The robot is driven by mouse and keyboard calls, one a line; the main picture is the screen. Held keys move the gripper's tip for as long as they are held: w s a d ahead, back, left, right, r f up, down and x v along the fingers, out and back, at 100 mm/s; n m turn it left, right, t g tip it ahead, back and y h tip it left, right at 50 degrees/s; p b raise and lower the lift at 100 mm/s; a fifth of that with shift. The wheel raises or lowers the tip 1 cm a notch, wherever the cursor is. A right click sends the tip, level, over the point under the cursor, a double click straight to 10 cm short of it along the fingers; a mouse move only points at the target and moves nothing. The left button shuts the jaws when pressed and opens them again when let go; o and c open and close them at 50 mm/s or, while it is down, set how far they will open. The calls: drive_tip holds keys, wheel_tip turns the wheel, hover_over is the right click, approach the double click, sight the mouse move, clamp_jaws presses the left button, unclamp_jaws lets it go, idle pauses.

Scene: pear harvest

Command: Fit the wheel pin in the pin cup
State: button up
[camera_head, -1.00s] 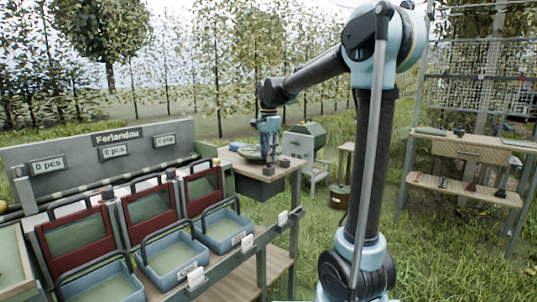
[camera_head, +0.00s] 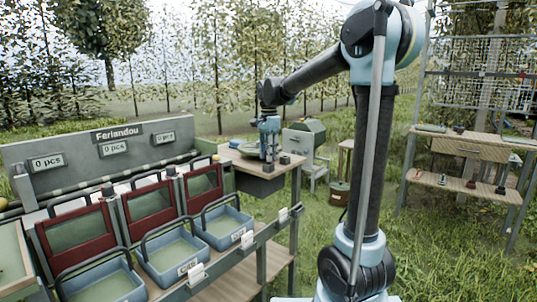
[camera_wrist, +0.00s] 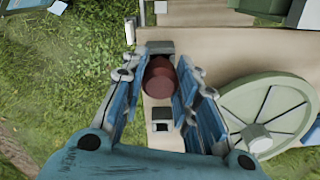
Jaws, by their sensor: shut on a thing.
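My gripper (camera_wrist: 159,66) is shut on a dark red round piece, which I take to be the wheel pin (camera_wrist: 160,80), and points down at the wooden sorting bench. In the head view my gripper (camera_head: 269,155) is over the bench's far right end, and the pin cannot be made out there. A grey block (camera_wrist: 160,47) shows just beyond the pin, and a small pale block with a dark top (camera_wrist: 161,119) shows nearer my wrist. I cannot tell which block is the pin cup, nor whether the pin touches either. A pale green spoked wheel (camera_wrist: 262,112) lies to the right.
Blue trays (camera_head: 222,240) with dark handles and red-framed panels (camera_head: 150,208) line the bench on the left. A shelf stand (camera_head: 465,185) with small items is at the right. Grass lies between.

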drive_tip(key=shift+f, duration=0.25)
drive_tip(key=o, duration=1.6)
drive_tip(key=shift+r, duration=0.15)
drive_tip(key=shift+r, duration=2.9)
